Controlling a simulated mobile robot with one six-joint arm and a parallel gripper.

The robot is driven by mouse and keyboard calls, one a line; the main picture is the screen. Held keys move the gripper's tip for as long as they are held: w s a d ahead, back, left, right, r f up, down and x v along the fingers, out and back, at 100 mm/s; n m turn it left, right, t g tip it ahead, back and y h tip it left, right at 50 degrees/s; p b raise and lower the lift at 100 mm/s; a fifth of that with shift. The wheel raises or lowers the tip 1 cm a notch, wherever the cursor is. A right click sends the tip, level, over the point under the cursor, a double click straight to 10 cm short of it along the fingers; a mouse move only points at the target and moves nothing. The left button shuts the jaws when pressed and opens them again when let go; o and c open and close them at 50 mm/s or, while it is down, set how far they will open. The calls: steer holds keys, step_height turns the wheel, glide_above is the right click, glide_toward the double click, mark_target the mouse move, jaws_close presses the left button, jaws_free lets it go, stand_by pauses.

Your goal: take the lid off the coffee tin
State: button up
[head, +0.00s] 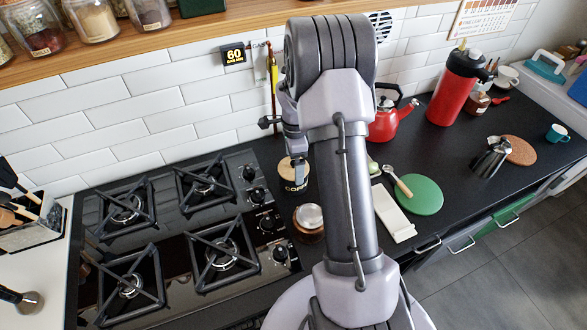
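The coffee tin (295,187), dark-labelled with letters starting "COF", stands on the black counter just right of the hob. Its pale tan lid (285,168) is on top of it. My gripper (299,172) points down at the tin from above, at the lid's right side. The fingertips overlap the lid in this view, so I cannot tell whether they touch it. The fingers are too small and partly hidden to show whether they are open or shut. My arm hides the counter right behind and beside the tin.
A brown jar with a silvery lid (308,217) stands close in front of the tin. The gas hob (180,225) is to the left. A red kettle (384,124), white board (392,212) and green round mat (418,195) lie to the right. A shelf (160,42) runs above.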

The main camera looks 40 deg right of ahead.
steer(key=c, duration=1)
steer(key=shift+r, duration=0.1)
